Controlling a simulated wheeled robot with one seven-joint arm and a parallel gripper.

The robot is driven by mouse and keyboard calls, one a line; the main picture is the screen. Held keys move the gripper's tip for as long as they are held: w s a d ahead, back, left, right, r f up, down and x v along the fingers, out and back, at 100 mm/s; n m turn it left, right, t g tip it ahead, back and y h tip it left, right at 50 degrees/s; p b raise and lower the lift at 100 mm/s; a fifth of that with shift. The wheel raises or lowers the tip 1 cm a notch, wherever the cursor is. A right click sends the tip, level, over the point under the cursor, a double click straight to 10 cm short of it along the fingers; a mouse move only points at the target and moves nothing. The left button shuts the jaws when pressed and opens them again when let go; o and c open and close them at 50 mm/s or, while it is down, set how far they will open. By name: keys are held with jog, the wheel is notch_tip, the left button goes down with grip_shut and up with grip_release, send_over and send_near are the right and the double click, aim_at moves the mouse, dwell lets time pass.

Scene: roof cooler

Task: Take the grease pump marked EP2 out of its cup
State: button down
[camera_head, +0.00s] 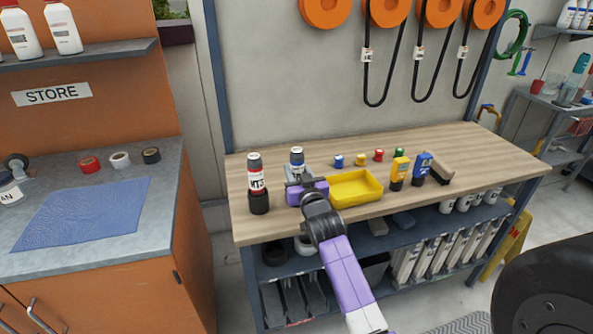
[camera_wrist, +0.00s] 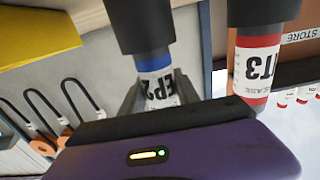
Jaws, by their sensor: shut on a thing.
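My gripper (camera_wrist: 157,92) is shut on the pump, one finger on each side of the label. In the head view my gripper (camera_head: 299,178) hides the pump's lower part and its cup.
A red MT3 pump (camera_head: 256,178) stands in its own dark cup close on the left. A yellow tray (camera_head: 372,197) lies close on the right.

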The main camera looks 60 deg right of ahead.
aim_at(296, 149)
jog(key=shift+r, duration=0.2)
jog(key=shift+r+p, duration=3.45)
jog(key=shift+r, duration=0.7)
jog(key=shift+p+v, duration=0.7)
jog(key=shift+v, duration=1.8)
